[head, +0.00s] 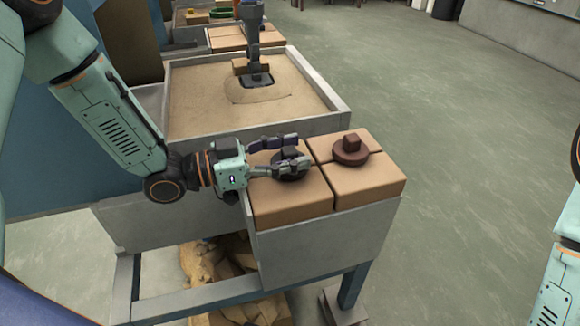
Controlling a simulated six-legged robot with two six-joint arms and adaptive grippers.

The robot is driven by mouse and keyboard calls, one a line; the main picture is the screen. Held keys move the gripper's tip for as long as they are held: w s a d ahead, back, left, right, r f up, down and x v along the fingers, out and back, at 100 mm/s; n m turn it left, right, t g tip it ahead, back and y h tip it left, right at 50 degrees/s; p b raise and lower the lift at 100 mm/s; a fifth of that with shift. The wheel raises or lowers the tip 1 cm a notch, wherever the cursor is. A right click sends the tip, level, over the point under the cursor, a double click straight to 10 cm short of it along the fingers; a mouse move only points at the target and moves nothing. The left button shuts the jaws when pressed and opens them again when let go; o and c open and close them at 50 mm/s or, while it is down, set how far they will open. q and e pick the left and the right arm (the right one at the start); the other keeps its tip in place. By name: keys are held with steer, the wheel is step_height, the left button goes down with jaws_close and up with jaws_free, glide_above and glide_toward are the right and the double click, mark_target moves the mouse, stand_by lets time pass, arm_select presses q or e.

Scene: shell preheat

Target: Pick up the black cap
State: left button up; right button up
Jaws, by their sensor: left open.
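The black cap (289,174) is a dark round disc with a raised knob. It sits on the left tan block at the front of the bench in the head view. My left gripper (302,150) reaches in from the left and is open, with one finger on the far side of the knob and the other on the near side. The near finger covers part of the cap. I cannot tell whether the fingers touch it. My right gripper is out of view.
A similar dark brown cap (351,152) sits close by on the right tan block (370,182). Behind the blocks is a grey-walled sand tray (190,106) with a dark tool standing in it. The floor (465,160) to the right is clear.

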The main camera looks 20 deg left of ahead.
arm_select(q)
steer(key=shift+d, duration=0.15)
steer(key=shift+r, duration=0.1)
jaws_close()
stand_by(0.3)
